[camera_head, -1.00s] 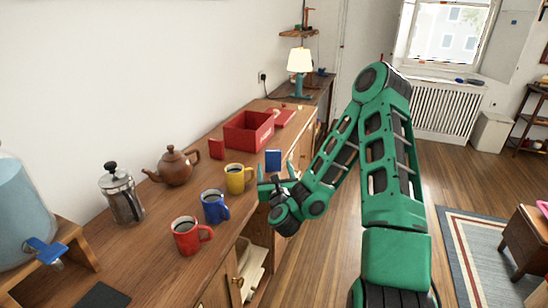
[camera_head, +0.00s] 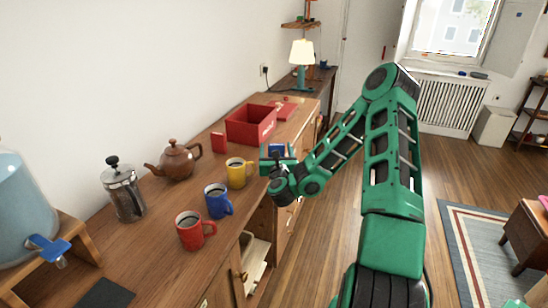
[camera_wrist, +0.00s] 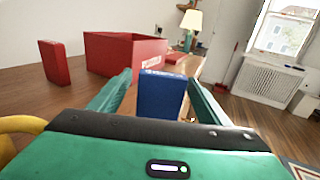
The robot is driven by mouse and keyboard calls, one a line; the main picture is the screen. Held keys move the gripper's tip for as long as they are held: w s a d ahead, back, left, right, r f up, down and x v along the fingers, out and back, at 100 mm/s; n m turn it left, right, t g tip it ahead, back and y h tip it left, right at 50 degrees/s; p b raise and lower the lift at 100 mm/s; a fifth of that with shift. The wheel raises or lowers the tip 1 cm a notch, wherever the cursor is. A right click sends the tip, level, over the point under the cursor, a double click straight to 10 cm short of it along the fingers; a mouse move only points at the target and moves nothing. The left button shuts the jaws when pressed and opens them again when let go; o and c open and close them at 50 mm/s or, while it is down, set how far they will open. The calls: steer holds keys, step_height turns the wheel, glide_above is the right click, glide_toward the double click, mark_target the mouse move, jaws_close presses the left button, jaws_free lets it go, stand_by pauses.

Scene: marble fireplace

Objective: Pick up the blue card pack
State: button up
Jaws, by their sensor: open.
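The blue card pack (camera_wrist: 162,95) stands upright on the wooden sideboard, near its front edge. In the wrist view it sits between the two green fingers of my gripper (camera_wrist: 165,93), which are apart with a gap beside the pack. In the head view my gripper (camera_head: 277,152) is at the pack's near side, and the pack (camera_head: 277,150) is partly hidden behind the fingers. My gripper is open and holds nothing.
A red card pack (camera_wrist: 54,62) stands left of the blue one, near a red box (camera_wrist: 122,53). A yellow mug (camera_head: 238,173) is close to my gripper's left. A blue mug (camera_head: 217,201), a red mug (camera_head: 192,231) and a teapot (camera_head: 175,160) stand nearer. The floor right of the sideboard is free.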

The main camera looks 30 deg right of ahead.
steer(key=shift+x, duration=1.55)
steer(key=c, duration=1.2)
steer(key=shift+o, duration=0.2)
steer(key=shift+r, duration=0.1)
